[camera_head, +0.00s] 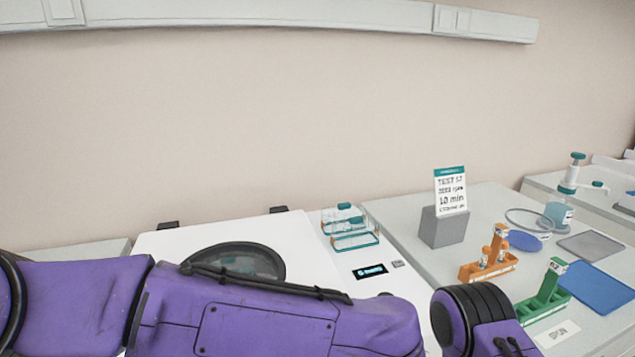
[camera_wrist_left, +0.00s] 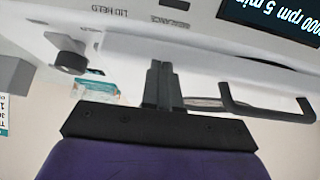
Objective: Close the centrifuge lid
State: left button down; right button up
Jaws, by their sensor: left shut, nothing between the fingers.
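The centrifuge is white, and its lid (camera_head: 290,235) has a round dark window (camera_head: 240,262). The lid looks lowered and nearly flat, with two dark hinges at its back edge; I cannot tell whether it is fully closed. My purple left arm crosses in front and hides the lid's front edge in the head view. In the left wrist view, my left gripper (camera_wrist_left: 161,72) is shut and empty, its fingertips close to the white lid edge (camera_wrist_left: 215,68). A black handle (camera_wrist_left: 265,112) is to the right of the fingers. Contact is unclear. My right gripper is out of view.
A small display (camera_head: 370,271) sits on the centrifuge's right side. A clear teal-edged rack (camera_head: 350,228) stands behind it. On the bench to the right are a grey sign holder (camera_head: 443,228), an orange rack (camera_head: 487,268), a green rack (camera_head: 543,297) and a blue tray (camera_head: 597,288).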

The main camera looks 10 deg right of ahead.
pick_arm(q)
jog(key=shift+s+a+f, duration=0.15)
jog(key=shift+s+f, duration=0.15)
jog(key=shift+f, duration=0.3)
jog(key=s+r+p, duration=0.2)
jog(key=r+p, duration=0.1)
jog(key=r, duration=0.3)
jog(key=s+d+r+p, duration=0.1)
jog(key=s+r+p, duration=0.1)
jog(key=r, duration=0.5)
jog(key=shift+s+r+p, duration=0.3)
jog(key=shift+s+p, duration=0.1)
jog(key=shift+s, duration=0.1)
